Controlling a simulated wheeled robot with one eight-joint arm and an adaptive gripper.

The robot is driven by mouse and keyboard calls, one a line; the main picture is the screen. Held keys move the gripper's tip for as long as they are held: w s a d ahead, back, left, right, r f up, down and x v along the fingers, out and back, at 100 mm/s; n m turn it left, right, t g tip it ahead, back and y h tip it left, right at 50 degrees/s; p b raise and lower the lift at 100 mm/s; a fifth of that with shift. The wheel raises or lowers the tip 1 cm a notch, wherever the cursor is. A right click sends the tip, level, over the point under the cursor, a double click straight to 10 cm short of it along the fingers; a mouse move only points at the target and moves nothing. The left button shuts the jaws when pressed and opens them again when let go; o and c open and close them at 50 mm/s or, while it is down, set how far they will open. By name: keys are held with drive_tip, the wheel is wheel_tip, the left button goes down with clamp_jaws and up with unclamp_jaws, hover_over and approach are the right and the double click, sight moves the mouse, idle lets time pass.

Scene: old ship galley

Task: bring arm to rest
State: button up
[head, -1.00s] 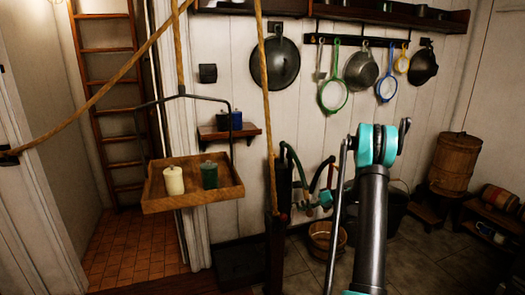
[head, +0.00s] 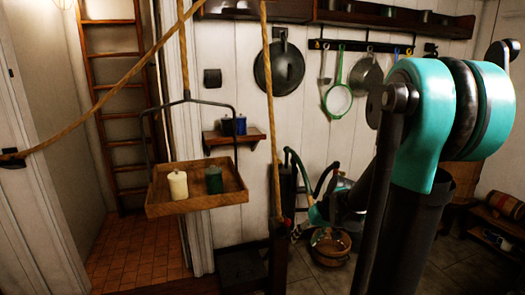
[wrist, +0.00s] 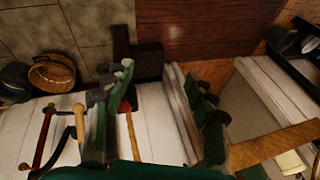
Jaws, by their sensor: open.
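My arm (head: 410,200) rises large on the right of the head view, its teal joint close to the camera. In the wrist view my gripper (wrist: 158,105) is open, with its two dark green fingers spread apart and nothing between them. In the head view the gripper end is partly hidden behind my arm and hard to make out.
A rope (head: 270,130) hangs nearby. Pans (head: 283,68) hang on the wall; a small shelf (head: 234,138) holds blue canisters.

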drive_tip(key=s+d+f+h, duration=0.1)
drive_tip(key=s+d+h, duration=0.1)
drive_tip(key=s, duration=0.5)
drive_tip(key=s+d+f+m+t+h, duration=0.1)
drive_tip(key=s+d+f, duration=0.1)
drive_tip(key=s, duration=0.5)
drive_tip(key=shift+h, duration=0.4)
